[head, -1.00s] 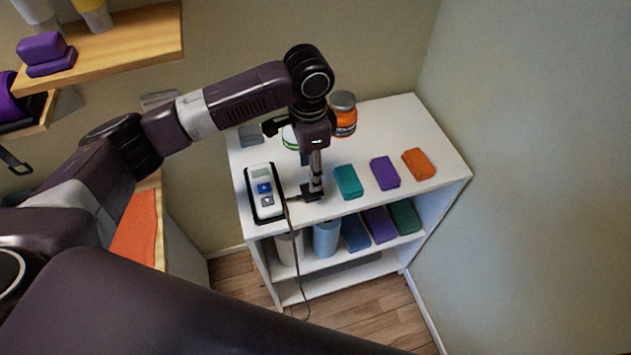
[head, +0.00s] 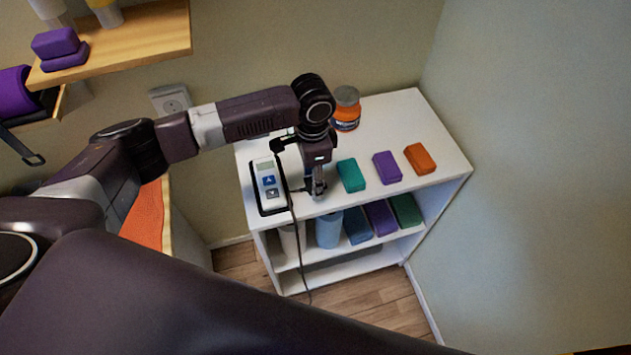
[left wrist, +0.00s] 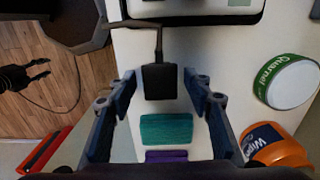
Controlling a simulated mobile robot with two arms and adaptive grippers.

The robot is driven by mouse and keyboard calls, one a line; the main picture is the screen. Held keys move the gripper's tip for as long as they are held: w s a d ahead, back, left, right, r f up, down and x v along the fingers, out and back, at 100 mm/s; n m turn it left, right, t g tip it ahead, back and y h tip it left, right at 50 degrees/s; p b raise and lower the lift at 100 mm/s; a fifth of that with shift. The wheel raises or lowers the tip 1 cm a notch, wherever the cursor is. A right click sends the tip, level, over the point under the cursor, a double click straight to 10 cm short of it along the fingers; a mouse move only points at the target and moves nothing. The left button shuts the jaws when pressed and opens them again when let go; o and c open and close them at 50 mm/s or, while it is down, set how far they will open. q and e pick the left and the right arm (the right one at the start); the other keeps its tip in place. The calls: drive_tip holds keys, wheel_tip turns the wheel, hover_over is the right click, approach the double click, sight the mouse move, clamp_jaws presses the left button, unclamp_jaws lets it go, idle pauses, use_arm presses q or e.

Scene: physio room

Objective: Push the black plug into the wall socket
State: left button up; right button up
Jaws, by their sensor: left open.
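The black plug (left wrist: 160,80) lies on the white shelf top, its cable joining the controller (head: 269,185). In the left wrist view it sits between the spread fingers of my left gripper (left wrist: 160,100), with a gap on each side. In the head view the left gripper (head: 318,190) points down at the shelf's front edge and mostly hides the plug. The wall socket (head: 172,99) is on the back wall, left of the shelf, above my arm. A small black two-fingered shape, apparently my right gripper (left wrist: 42,70), shows over the floor with fingers apart.
Teal (head: 351,175), purple (head: 386,168) and orange (head: 420,158) blocks lie right of the gripper. An orange tub (head: 346,108) and a green-labelled tub (left wrist: 287,80) stand behind. The cable hangs over the front edge. A wooden wall shelf (head: 130,40) is upper left.

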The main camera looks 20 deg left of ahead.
use_arm(q)
wheel_tip(320, 180, down, 2)
use_arm(e)
drive_tip(key=shift+s+r, duration=0.25)
drive_tip(key=shift+s, duration=0.1)
drive_tip(key=shift+w, duration=0.1)
use_arm(q)
drive_tip(key=shift+c, duration=0.8)
drive_tip(key=c, duration=0.8)
use_arm(e)
drive_tip(key=shift+w, duration=0.15)
use_arm(q)
drive_tip(key=shift+r, duration=0.15)
wheel_tip(320, 180, up, 20)
drive_tip(key=b, duration=0.3)
use_arm(e)
wheel_tip(320, 180, down, 4)
drive_tip(key=shift+d+r, duration=0.1)
drive_tip(key=shift+r, duration=0.15)
